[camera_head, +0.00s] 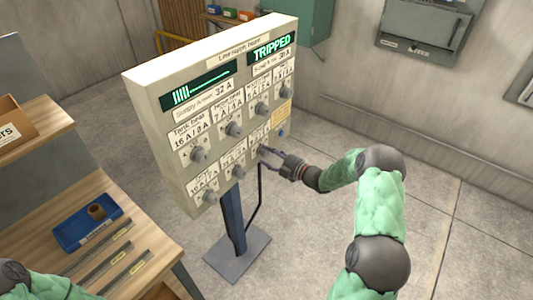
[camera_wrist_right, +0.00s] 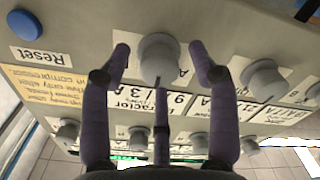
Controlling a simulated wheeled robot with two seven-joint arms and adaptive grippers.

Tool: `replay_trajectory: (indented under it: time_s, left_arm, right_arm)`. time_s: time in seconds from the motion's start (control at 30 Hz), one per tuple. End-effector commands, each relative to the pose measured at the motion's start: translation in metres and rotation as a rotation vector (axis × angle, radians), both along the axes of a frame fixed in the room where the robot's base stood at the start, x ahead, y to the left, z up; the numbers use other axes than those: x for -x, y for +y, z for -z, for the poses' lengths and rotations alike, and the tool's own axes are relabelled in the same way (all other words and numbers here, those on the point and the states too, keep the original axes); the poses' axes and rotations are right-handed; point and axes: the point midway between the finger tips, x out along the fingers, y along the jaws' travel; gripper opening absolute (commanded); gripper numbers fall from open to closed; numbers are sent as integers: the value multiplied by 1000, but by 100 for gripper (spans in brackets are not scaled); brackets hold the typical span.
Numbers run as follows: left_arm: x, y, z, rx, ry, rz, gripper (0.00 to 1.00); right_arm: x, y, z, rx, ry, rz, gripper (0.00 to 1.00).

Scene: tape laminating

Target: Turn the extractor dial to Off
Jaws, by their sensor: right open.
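The extractor dial (camera_wrist_right: 160,58) is a grey round knob on the beige supply panel (camera_head: 150,110); its label reads Extractor, with 9 and 3 A legible. In the head view, the dial (camera_head: 263,149) is in the lower row, at the right end. My right gripper (camera_head: 268,152) is at this dial. In the right wrist view, its purple fingers (camera_wrist_right: 163,62) are open, one on each side of the knob, with visible gaps. A narrow finger part lies below the knob. The dial's setting is too small to read. My left gripper is out of view.
The display (camera_head: 272,47) reads TRIPPED. Other knobs (camera_wrist_right: 264,78) sit close to the extractor dial, and a blue Reset button (camera_wrist_right: 25,24) is near it. A wooden bench with a blue tray (camera_head: 88,228) stands at the left. The floor at the right is clear.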

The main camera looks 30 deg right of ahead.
Motion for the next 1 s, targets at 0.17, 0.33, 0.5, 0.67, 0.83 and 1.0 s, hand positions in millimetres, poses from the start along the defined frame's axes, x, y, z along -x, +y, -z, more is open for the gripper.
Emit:
replay_trajectory:
  time_s: [0.17,0.33,0.5,0.67,0.83,1.0]
  left_arm:
    - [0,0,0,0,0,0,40]
    - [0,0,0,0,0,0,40]
    - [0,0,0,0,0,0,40]
    - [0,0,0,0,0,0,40]
    - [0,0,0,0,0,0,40]
    - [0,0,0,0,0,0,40]
  right_arm:
    - [33,-16,-1,1,0,6,60]
    - [63,-28,-1,0,0,4,60]
    - [84,-37,-2,1,-1,2,60]
    - [93,-41,-2,1,-2,1,60]
    - [95,-41,-2,0,-2,0,60]
    - [94,-41,-2,0,-2,0,60]
